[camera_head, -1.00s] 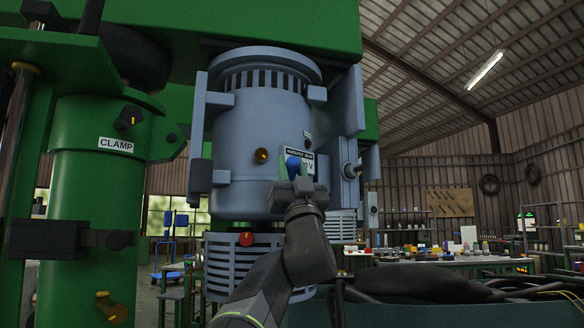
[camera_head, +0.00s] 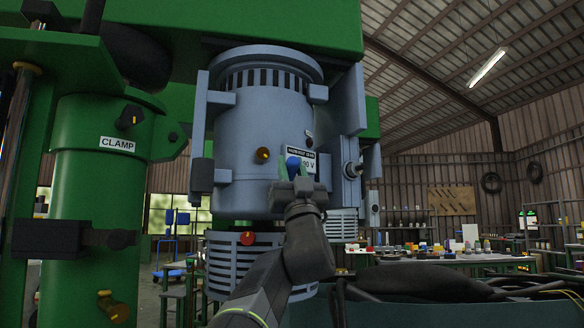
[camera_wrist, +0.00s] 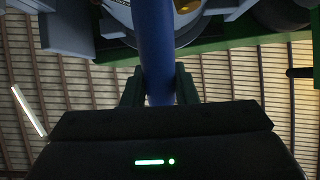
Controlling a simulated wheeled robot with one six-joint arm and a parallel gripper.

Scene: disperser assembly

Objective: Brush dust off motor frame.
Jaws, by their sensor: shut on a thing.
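The motor frame (camera_head: 258,130) is a large blue-grey cylinder with slots around its top, in the middle of the head view, under a green machine arm. My gripper (camera_head: 293,172) is in front of its lower right face, near a white label (camera_head: 309,167). It is shut on a blue rod-like thing, probably the brush handle (camera_head: 293,163). In the wrist view the blue handle (camera_wrist: 156,50) stands between the green fingers and runs up toward the motor. The brush's bristles are not visible, and I cannot tell whether they touch the frame.
A green column (camera_head: 95,190) marked CLAMP stands at the left, with black and amber knobs. A slotted lower housing (camera_head: 230,262) with a red button sits below the motor. Dark cables (camera_head: 430,285) lie at lower right. A cluttered workbench (camera_head: 450,258) stands farther back.

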